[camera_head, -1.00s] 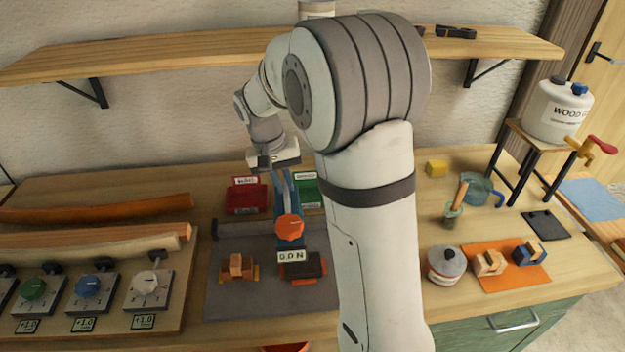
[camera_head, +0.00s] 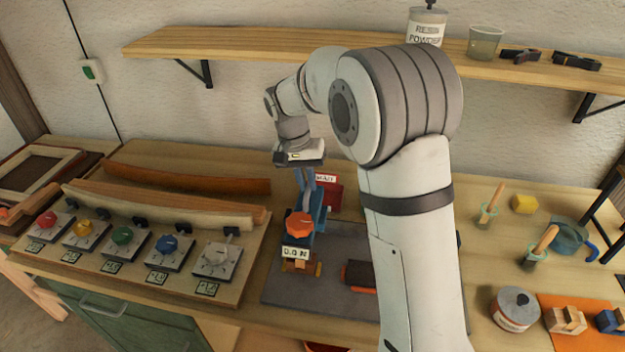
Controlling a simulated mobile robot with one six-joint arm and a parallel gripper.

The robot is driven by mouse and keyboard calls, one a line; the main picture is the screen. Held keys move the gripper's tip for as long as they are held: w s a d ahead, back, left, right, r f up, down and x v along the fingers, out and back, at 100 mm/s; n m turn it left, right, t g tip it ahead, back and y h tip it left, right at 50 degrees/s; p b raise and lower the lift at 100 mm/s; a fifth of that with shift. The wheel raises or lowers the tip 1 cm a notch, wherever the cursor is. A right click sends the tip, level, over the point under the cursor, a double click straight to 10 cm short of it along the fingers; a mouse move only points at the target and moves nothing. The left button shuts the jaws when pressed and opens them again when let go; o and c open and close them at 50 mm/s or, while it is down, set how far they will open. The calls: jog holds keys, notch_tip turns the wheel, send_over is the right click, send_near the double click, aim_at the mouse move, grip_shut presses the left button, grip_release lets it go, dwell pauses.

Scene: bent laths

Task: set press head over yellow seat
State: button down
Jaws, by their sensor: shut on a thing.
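The press head (camera_head: 318,212) is blue, with an orange knob (camera_head: 299,225) and a white display (camera_head: 296,253) reading about 0.0 N. It stands on a grey mat. Just below the display is the yellow seat (camera_head: 318,269), with a wooden block (camera_head: 293,267) in it; the head partly hides both. From this angle the head lines up with this left seat, but I cannot tell exact centring. A second seat with a dark block (camera_head: 358,273) and orange edging is to its right. My gripper (camera_head: 305,171) is shut on the head's upright grey handle (camera_head: 304,184).
A lath board with several coloured-knob boxes (camera_head: 122,243) lies left. Red bin (camera_head: 331,192) stands behind the head. My arm hides part of the mat's right side. A lidded pot (camera_head: 515,309) and an orange mat (camera_head: 590,305) are at right. A shelf (camera_head: 230,46) hangs above.

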jog(key=shift+w+a+r, duration=0.1)
jog(key=shift+a+r, duration=0.05)
jog(key=shift+a, duration=0.05)
jog(key=c, duration=1.6)
grip_release()
jog(key=shift+a, duration=0.1)
jog(key=shift+c, duration=0.2)
jog(key=shift+o, duration=0.9)
notch_tip(320, 180, up, 8)
jog(key=a+b, duration=0.1)
jog(key=shift+w+a+f, duration=0.15)
jog(key=shift+f, duration=0.1)
